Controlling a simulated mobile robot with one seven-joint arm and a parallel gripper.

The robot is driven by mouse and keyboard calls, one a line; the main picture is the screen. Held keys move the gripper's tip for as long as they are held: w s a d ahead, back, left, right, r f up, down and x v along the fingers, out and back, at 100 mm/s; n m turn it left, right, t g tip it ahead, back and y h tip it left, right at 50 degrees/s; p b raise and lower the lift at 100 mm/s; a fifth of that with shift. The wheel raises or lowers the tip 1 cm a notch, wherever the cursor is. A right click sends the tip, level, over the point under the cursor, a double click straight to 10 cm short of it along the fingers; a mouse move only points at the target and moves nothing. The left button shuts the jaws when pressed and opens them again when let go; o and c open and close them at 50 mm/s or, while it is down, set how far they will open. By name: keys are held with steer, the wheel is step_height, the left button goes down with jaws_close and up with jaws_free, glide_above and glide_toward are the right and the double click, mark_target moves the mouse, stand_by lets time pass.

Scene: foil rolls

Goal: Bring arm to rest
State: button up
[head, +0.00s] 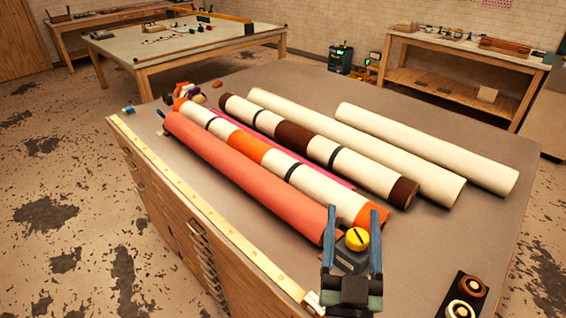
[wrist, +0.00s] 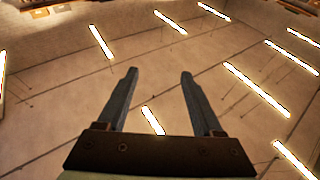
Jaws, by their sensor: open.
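My gripper (head: 352,213) is at the bottom of the head view, over the near part of the table, with its two fingers pointing up. In the wrist view its fingers (wrist: 159,73) are apart with nothing between them, and the ceiling lies beyond. In the head view a dark block with a yellow round top (head: 356,239) shows between the fingers. It does not show in the wrist view, so it seems to be behind them. The near ends of a coral roll (head: 245,172) and an orange-and-white roll (head: 318,186) lie just beyond the gripper.
A brown-and-white roll (head: 290,132) and two cream rolls (head: 365,140) (head: 430,146) lie side by side on the grey tabletop (head: 290,78). A dark holder with round pieces (head: 464,295) is at the lower right. A yellow ruler strip (head: 200,210) runs along the left edge.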

steer(key=a+r+m+t+h, duration=0.1)
steer(key=a+r+t, duration=0.25)
steer(key=r, duration=1.75)
steer(key=s+a+r+n+t+y, duration=0.1)
steer(key=s+a+r+y, duration=0.1)
steer(key=r, duration=0.7)
steer(key=s+a+r+n+t+y, duration=0.1)
steer(key=s+a+r+n+y, duration=0.1)
steer(key=s+a+r, duration=0.3)
step_height(320, 180, up, 4)
steer(key=shift+s+a+f+y, duration=0.15)
steer(key=shift+s+y, duration=0.25)
steer(key=shift+s, duration=0.85)
